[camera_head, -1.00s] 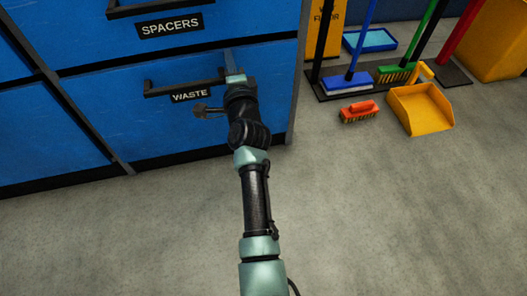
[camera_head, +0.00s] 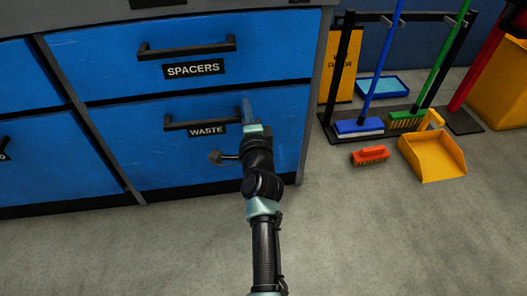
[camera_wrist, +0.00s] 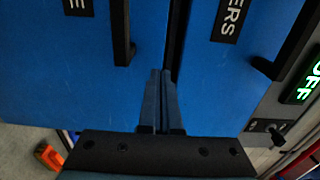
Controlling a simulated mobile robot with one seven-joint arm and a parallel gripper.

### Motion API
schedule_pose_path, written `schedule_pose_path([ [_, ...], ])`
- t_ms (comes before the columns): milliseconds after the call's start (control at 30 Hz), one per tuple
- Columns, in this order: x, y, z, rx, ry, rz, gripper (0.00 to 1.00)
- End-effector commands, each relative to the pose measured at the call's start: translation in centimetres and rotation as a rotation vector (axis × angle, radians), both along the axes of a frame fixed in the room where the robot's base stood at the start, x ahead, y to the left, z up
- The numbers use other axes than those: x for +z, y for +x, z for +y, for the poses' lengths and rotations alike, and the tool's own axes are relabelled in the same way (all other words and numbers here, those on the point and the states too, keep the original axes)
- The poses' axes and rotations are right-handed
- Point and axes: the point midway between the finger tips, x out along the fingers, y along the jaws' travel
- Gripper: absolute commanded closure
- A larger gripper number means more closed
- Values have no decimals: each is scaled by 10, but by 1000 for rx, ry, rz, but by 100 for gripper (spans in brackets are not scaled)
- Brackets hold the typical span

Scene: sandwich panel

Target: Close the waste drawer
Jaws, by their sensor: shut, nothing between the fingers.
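The waste drawer (camera_head: 215,163) is the blue lower front in the head view, with a WASTE label (camera_head: 207,130) and a black bar handle (camera_head: 200,122). Its front looks about level with the drawer above. My gripper (camera_head: 246,104) is shut and empty, its fingertips at the upper right of this front, right of the handle. In the wrist view my closed fingers (camera_wrist: 160,75) point at the blue front beside the dark gap between the two drawers. The waste handle (camera_wrist: 122,35) is left of them. I cannot tell whether the tips touch the front.
The spacers drawer (camera_head: 270,65) with its own handle (camera_head: 187,48) is directly above. A green lit OFF panel (camera_wrist: 303,83) shows at the wrist view's right.

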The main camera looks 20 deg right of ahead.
Motion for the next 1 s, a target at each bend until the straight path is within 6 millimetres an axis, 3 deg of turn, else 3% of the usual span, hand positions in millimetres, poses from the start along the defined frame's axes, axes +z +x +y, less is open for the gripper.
schedule_pose_path([
  [300, 3, -54, 16, 1, 0, 4, 100],
  [533, 1, -85, 25, 0, 1, 2, 100],
  [933, 0, -98, 28, -1, 2, -2, 100],
  [1000, 11, -95, 31, 6, -16, -9, 100],
])
